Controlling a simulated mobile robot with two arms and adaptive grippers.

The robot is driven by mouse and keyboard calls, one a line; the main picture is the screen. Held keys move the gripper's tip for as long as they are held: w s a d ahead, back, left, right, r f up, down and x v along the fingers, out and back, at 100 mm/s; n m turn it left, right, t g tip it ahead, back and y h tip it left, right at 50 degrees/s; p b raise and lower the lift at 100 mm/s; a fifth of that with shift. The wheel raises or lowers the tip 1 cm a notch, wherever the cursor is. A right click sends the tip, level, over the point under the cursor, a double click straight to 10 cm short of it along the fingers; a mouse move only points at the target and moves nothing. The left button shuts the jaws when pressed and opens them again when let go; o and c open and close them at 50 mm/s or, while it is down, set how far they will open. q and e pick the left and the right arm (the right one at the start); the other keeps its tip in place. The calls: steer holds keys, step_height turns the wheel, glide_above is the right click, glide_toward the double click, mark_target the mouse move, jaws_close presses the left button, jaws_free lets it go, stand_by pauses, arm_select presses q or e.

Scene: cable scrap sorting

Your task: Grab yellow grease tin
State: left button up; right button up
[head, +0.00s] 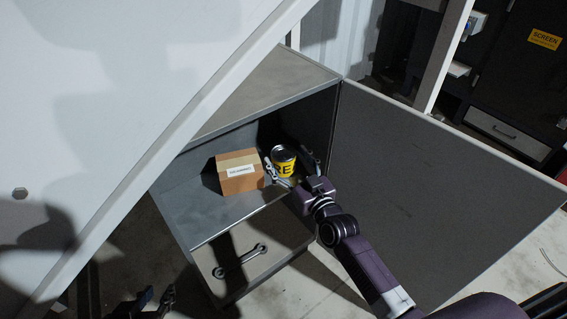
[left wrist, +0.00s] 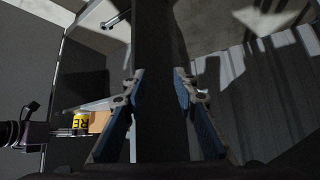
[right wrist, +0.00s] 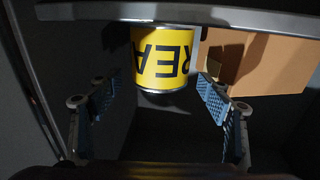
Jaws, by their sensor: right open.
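The yellow grease tin (head: 284,165) stands upright in the open grey cabinet, right beside a cardboard box. My right gripper (head: 290,172) is open at the tin, with a finger toward either side of it in the head view. In the right wrist view the tin (right wrist: 165,60) is ahead of the open fingertips (right wrist: 155,93); it appears upside down, and I cannot tell whether they touch it. The tin also shows small in the left wrist view (left wrist: 80,120). My left gripper (head: 155,300) is low at the bottom left, open and empty in the left wrist view (left wrist: 157,82).
The cardboard box (head: 240,180) is close to the tin's left. The cabinet's open door (head: 430,190) stands to the right of my right arm. A large white panel (head: 110,90) fills the left.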

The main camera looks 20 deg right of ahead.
steer(key=shift+w+a, duration=0.15)
steer(key=shift+w, duration=1.1)
arm_select(q)
steer(key=w+r+t, duration=0.1)
steer(key=w+d+r+t, duration=0.1)
steer(key=w+r, duration=0.1)
steer(key=shift+w+d+h, duration=0.15)
steer(key=shift+h, duration=0.15)
arm_select(e)
steer(key=shift+c, duration=0.2)
steer(key=c, duration=1.5)
steer(key=shift+r, duration=0.1)
steer(key=shift+c, duration=0.8)
steer(key=shift+r, duration=0.15)
